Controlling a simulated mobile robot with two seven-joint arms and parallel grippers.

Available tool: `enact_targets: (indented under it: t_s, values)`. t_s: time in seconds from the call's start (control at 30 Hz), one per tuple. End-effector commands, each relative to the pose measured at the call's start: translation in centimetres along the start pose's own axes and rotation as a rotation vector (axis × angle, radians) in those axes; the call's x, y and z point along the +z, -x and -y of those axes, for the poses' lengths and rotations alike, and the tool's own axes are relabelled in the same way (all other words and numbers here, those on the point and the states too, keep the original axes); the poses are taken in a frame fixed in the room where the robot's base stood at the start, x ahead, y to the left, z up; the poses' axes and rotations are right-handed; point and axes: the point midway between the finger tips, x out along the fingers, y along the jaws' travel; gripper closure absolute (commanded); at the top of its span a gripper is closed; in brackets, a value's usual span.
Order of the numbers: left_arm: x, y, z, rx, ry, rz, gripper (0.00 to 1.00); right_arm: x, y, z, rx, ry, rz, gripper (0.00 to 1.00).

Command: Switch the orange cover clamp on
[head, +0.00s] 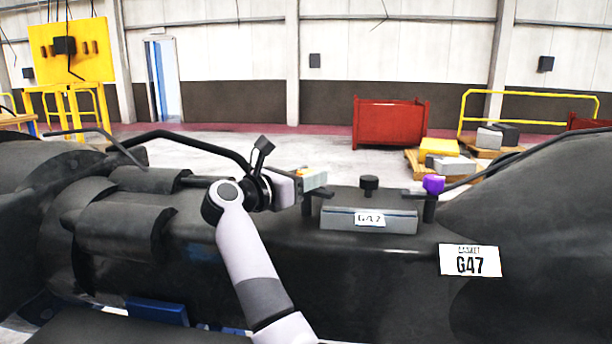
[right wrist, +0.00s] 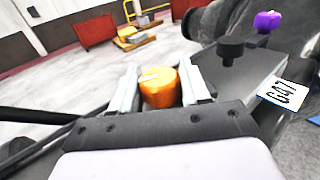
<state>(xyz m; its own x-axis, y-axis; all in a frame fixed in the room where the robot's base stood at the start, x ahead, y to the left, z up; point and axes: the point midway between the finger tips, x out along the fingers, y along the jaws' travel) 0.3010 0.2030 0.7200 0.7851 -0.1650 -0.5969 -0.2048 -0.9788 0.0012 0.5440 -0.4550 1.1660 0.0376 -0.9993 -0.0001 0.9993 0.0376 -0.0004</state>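The orange cover clamp (right wrist: 160,90) is a rounded knob with a small pale mark on top. In the right wrist view it sits between the two fingers of my right gripper (right wrist: 162,88), which border it closely on both sides; the gripper looks shut on it. In the head view my right gripper (head: 312,180) is at the left end of the grey G47 cover (head: 337,218), and its fingers hide most of the clamp. My left gripper is not in view.
A purple knob (head: 433,184) stands at the cover's right end, with a black knob (head: 369,183) between. A G47 gasket sign (head: 470,260) is on the dark casting. A black bent bar (head: 195,143) runs behind my right wrist. A red bin (head: 390,124) stands farther back.

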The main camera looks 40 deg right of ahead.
Motion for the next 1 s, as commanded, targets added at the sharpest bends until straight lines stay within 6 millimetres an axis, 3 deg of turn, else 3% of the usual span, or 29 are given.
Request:
enact_targets:
  t_s: [0.07, 0.27, 0.57, 1.0]
  values:
    - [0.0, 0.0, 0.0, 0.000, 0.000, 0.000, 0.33, 0.0, 0.0, 0.0, 0.000, 0.000, 0.000, 0.85]
    - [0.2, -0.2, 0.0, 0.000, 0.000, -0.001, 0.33, -0.1, 0.1, 0.0, 0.020, -0.002, -0.002, 0.84]
    - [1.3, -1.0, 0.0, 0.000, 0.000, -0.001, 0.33, -0.2, 0.1, 0.0, 0.197, -0.005, -0.005, 0.84]
    - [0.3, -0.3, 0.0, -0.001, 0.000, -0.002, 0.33, 0.1, 0.1, 0.0, 0.426, 0.001, 0.000, 0.84]
